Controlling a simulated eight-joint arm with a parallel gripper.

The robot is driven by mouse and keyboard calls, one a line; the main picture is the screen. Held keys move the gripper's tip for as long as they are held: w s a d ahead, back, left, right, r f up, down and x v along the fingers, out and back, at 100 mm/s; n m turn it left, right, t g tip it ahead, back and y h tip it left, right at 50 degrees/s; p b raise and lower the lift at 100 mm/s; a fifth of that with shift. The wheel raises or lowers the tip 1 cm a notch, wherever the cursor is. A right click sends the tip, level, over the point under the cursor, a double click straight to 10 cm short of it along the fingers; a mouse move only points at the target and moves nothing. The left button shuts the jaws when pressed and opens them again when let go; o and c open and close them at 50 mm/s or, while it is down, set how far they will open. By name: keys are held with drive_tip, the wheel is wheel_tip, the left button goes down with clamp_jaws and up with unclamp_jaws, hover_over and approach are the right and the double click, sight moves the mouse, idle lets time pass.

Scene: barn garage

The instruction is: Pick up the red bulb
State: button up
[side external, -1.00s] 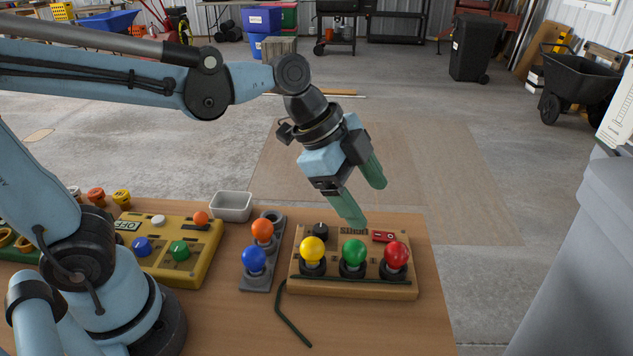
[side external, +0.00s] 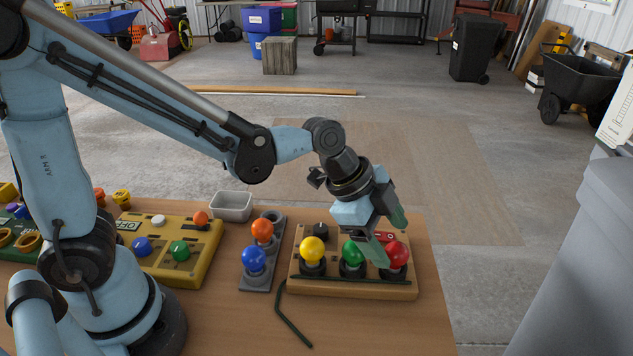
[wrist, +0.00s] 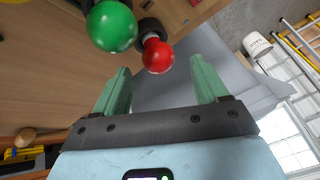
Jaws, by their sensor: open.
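The red bulb (side external: 398,254) stands in the right-hand socket of a wooden board (side external: 345,290) on the table. The green bulb (side external: 353,252) stands in the middle socket and the yellow bulb (side external: 313,249) in the left one. My gripper (side external: 388,240) is open and empty, tilted down at the red bulb. One green finger overlaps the red and green bulbs in the side view; I cannot tell if it touches. In the wrist view, the red bulb (wrist: 157,56) is beyond the fingertips of my gripper (wrist: 160,75), roughly midway across the gap. The green bulb (wrist: 111,26) is to its left.
A grey holder (side external: 258,285) with orange and blue bulbs stands left of the board. A grey tray (side external: 231,206) and a yellow button box (side external: 170,262) are farther left. A dark green bent rod (side external: 291,319) lies in front of the board. The table's front right is clear.

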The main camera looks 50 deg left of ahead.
sight(393, 246)
drive_tip(key=shift+x, duration=1.55)
drive_tip(key=c, duration=1.1)
